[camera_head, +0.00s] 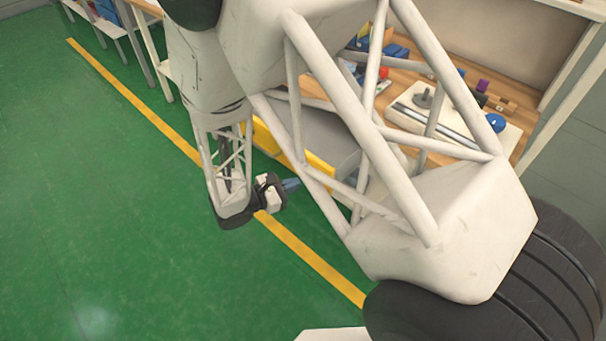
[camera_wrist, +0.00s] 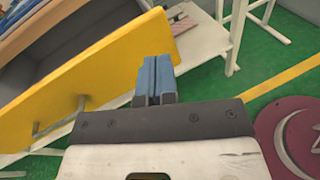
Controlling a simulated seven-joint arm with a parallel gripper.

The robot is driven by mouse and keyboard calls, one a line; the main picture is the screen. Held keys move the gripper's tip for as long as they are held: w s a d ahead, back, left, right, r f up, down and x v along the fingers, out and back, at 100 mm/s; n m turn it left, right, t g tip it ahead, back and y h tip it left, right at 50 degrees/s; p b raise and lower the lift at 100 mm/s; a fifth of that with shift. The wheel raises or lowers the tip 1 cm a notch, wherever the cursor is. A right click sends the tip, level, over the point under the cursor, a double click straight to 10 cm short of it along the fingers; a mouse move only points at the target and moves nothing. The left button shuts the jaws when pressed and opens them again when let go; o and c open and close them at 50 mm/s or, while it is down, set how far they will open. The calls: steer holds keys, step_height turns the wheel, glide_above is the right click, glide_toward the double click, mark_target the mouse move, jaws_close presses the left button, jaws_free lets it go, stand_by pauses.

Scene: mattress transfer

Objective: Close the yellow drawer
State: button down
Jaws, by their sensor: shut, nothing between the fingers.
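The yellow drawer (camera_wrist: 95,85) shows its broad front panel across the left of the wrist view, with a metal handle (camera_wrist: 62,122) on it. The drawer is open: part of its inside (camera_wrist: 45,40) shows behind the panel. In the head view only parts of its yellow front (camera_head: 320,168) show behind my arm. My gripper (camera_wrist: 156,62) has its blue fingers shut with nothing between them. They are in front of the panel's right end, away from the handle; I cannot tell whether they touch it. In the head view my gripper (camera_head: 297,183) is just outside the drawer front.
A wooden workbench (camera_head: 400,70) with several small objects stands behind my arm. A yellow line (camera_head: 130,98) crosses the green floor, which is clear at left. White table legs (camera_wrist: 238,30) stand beyond the drawer in the wrist view.

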steer(key=a+f+n+t+y, duration=0.1)
steer(key=a+f+n+t, duration=0.4)
steer(key=f, duration=0.3)
steer(key=shift+s+a+y, duration=0.4)
steer(key=shift+a, duration=0.45)
steer(key=shift+w+d, duration=0.15)
steer(key=x, duration=1.3)
steer(key=shift+w+r, duration=0.15)
steer(key=shift+w, duration=0.2)
steer(key=shift+d, duration=0.25)
steer(key=x, duration=2)
steer(key=shift+w+r, duration=0.15)
steer(key=shift+w, duration=0.05)
steer(key=shift+w+d, duration=0.45)
steer(key=shift+w, duration=0.1)
steer(key=shift+w+d+r, duration=0.1)
steer(key=shift+r, duration=0.05)
steer(key=shift+n, duration=0.3)
steer(key=v, duration=1.5)
steer(key=shift+d+f, duration=0.15)
steer(key=shift+f, duration=0.1)
